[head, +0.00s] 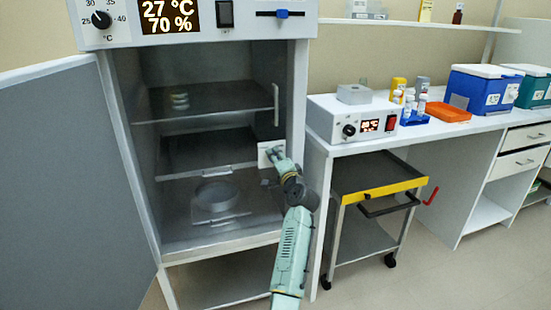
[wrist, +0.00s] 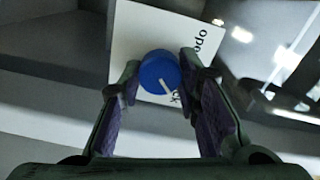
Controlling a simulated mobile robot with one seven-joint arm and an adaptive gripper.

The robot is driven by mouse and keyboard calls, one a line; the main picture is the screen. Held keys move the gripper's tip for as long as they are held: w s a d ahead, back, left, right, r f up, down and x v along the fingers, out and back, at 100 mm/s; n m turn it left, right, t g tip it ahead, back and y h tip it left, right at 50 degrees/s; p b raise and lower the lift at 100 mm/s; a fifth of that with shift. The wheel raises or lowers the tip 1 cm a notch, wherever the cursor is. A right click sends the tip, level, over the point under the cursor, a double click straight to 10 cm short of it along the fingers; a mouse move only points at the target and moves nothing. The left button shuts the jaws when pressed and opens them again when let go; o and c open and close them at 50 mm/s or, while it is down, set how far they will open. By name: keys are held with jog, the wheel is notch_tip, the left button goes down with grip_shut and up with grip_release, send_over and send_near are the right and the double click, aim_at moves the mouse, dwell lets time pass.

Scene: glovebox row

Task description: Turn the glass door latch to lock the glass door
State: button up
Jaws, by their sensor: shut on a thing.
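The glass door latch is a round blue knob (wrist: 158,72) on a white plate (wrist: 128,38), in the wrist view. A white line on the knob points down and right, toward partly hidden lettering ending in "ck". Other lettering shows on the plate's right side. My gripper (wrist: 161,74) has one finger on each side of the knob and is shut on it. In the head view my gripper (head: 275,152) is at the white plate (head: 264,153) on the right of the cabinet front, hiding the knob. The clear glass door has a vertical handle (head: 276,104) above it.
The grey outer door (head: 75,180) stands wide open at the left. Shelves (head: 215,100) show inside the cabinet. A bench (head: 440,135) with a control box (head: 350,118) and a yellow-edged cart (head: 378,190) stand to the right of my arm.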

jog(key=shift+c, duration=0.2)
jog(key=o, duration=1.2)
jog(key=v, duration=1.2)
jog(key=shift+r, duration=0.1)
